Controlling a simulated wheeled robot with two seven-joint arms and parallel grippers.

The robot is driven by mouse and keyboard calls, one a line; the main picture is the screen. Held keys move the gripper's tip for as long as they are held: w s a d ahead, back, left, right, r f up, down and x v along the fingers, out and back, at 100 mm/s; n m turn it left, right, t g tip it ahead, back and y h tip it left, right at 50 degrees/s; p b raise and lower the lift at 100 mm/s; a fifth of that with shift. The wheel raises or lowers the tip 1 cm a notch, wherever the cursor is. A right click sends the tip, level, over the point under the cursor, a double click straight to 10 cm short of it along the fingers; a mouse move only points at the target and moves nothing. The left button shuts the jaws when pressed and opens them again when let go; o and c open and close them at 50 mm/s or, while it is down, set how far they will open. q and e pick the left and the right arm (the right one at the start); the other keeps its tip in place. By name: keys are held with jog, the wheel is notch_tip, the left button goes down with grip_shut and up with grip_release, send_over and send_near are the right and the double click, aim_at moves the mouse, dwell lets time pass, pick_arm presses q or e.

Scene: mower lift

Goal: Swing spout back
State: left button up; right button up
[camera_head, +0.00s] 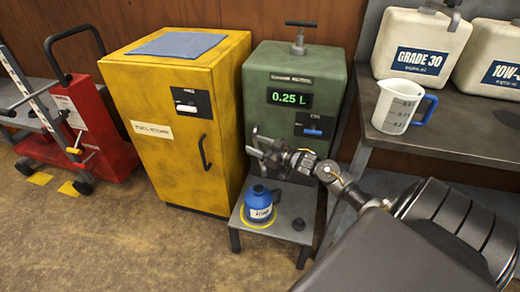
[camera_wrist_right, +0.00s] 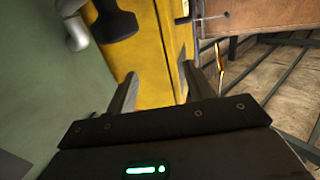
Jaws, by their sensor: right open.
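The green dispenser (camera_head: 268,75) has a lit display reading 0.25 L and a T-shaped handle on top. Its spout is mostly hidden by my right gripper in the head view. In the right wrist view a grey pipe (camera_wrist_right: 75,27) and a black nozzle-like part (camera_wrist_right: 113,20) show at the upper left, likely the spout. My right gripper (camera_head: 262,150) is in front of the dispenser. In the wrist view its fingers (camera_wrist_right: 162,88) are apart with nothing between them, and the pipe lies beyond and left of them. My left gripper is out of view.
A blue bottle (camera_head: 259,203) stands on a low grey stand (camera_head: 293,220) below my right gripper. A yellow cabinet (camera_head: 165,145) stands left of the dispenser. A measuring jug (camera_head: 396,107) and white canisters (camera_head: 420,45) are on the right bench. A red cart (camera_head: 90,125) is far left.

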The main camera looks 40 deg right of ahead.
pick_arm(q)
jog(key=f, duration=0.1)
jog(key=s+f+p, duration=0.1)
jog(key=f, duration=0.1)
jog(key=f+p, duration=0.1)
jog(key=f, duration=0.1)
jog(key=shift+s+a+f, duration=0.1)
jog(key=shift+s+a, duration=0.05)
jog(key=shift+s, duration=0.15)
pick_arm(e)
jog(key=s+a+r, duration=0.7)
jog(key=s, duration=0.2)
